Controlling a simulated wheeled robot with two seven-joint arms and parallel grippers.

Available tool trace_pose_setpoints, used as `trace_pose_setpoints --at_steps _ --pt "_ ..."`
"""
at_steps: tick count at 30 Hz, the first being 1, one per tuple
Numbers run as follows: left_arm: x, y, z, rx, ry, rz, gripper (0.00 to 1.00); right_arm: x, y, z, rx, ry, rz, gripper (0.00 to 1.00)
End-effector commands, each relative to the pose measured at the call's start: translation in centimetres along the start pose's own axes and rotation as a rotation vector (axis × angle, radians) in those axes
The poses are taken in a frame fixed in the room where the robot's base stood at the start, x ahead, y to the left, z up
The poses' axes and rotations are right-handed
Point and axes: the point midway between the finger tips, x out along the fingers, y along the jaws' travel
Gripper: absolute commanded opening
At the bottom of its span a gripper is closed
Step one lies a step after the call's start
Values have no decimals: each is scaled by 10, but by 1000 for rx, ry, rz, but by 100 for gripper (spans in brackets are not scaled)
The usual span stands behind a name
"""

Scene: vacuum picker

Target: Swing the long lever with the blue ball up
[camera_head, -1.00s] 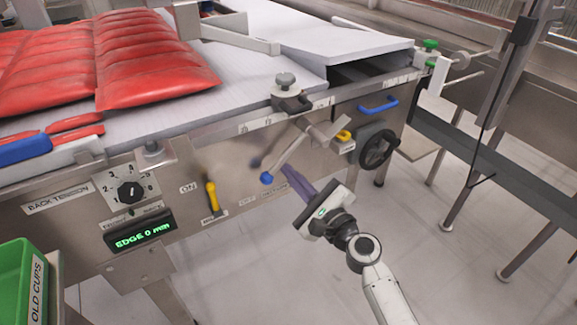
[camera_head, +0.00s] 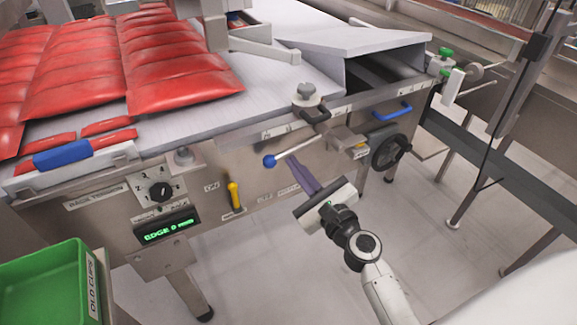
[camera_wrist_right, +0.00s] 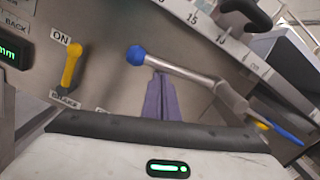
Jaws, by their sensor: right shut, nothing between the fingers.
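The long lever (camera_head: 297,151) is a metal rod on the machine's front panel, ending in a blue ball (camera_head: 269,161). It points left from its pivot, with the ball slightly lower than the pivot end. In the right wrist view the lever (camera_wrist_right: 182,71) runs from the blue ball (camera_wrist_right: 136,55) toward the right. My right gripper (camera_head: 292,161) has purple fingers, shut and empty. The fingertips (camera_wrist_right: 160,78) are just under the rod near the ball; I cannot tell for certain whether they touch it. My left gripper is not in view.
A yellow lever (camera_head: 234,196) stands on the panel to the left, near a knob (camera_head: 160,191) and a green display (camera_head: 167,230). A black handwheel (camera_head: 391,151) and a blue handle (camera_head: 392,111) are to the right. A green bin (camera_head: 45,285) is at lower left.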

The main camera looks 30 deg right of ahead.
Motion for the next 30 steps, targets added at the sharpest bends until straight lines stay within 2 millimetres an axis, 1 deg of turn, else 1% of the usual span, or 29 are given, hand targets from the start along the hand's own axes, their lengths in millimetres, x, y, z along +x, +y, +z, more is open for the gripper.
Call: trace_pose_setpoints --at_steps 1,13,16,20,26,27,30 --pt "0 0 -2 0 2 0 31 1 -1 5 0 -9 0 0" --pt "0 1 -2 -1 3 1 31 2 -1 8 -1 -15 1 0" --pt "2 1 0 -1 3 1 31 2 1 6 -1 -16 2 0" --pt "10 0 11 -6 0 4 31 1 6 -8 -1 -15 5 0" --pt "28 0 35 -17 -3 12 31 -3 18 -45 0 -8 13 0" --pt "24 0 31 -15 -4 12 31 -16 16 -40 1 -5 13 0" --pt "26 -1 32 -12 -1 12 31 -42 16 -40 1 -3 13 0"
